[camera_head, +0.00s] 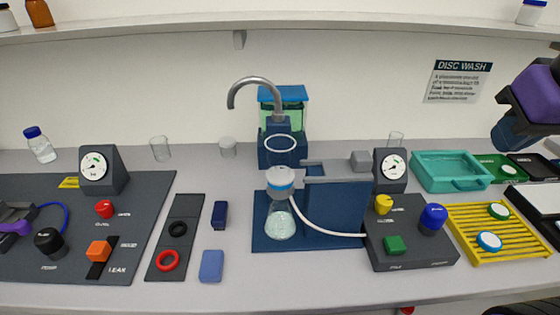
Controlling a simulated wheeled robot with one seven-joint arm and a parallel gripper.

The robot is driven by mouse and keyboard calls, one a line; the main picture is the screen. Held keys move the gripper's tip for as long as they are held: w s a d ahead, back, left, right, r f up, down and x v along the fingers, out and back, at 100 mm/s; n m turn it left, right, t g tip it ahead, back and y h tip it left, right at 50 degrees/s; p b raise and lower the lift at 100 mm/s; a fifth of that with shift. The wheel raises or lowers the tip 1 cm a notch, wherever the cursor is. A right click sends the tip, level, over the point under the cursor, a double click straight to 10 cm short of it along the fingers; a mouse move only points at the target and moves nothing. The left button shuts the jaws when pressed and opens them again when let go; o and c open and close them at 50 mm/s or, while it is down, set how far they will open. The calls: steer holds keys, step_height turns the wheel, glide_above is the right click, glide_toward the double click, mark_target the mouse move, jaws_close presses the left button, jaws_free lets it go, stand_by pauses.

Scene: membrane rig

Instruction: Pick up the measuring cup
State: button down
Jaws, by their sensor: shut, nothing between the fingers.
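Several small clear vessels stand at the back of the bench, and I cannot tell for sure which is the measuring cup. A clear open cup (160,148) stands at the back left, slightly tilted in the view. A shorter, whitish cup (228,148) stands to its right, left of the faucet. Another clear cup (395,139) stands behind the right gauge, its lower part hidden. Part of my purple and navy arm (532,95) shows at the right edge, above the bench and far from the left cups. No fingertips show.
A filter funnel (280,180) on a flask (281,222) stands mid-bench under the curved faucet (258,88), with a white hose. A left gauge (103,170) stands on a dark mat. A teal tray (420,180) and yellow rack (475,250) occupy the right.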

steer(key=c, duration=1.3)
jaws_free()
steer(key=shift+w+a, duration=0.15)
steer(key=o, duration=1.1)
steer(key=w+a+m, duration=0.2)
steer(key=w+a+m+y, duration=0.1)
steer(key=w+m, duration=0.1)
steer(key=shift+w+r+g, duration=0.1)
steer(key=shift+r+g, duration=0.15)
steer(key=shift+g, duration=0.05)
steer(key=shift+o, duration=0.2)
steer(key=w+a+m+g+y, duration=0.1)
steer(key=w+a+m, duration=0.5)
steer(key=a+m, duration=0.1)
steer(key=shift+w+a+f+y, duration=0.2)
steer(key=shift+w+f+y, duration=0.15)
steer(key=shift+y, duration=0.05)
steer(key=m+g+y, duration=0.1)
steer(key=m+g, duration=0.1)
steer(key=m, duration=0.9)
glide_toward(277, 151)
steer(key=w+f, duration=0.2)
steer(key=w, duration=0.1)
steer(key=shift+x, duration=5.05)
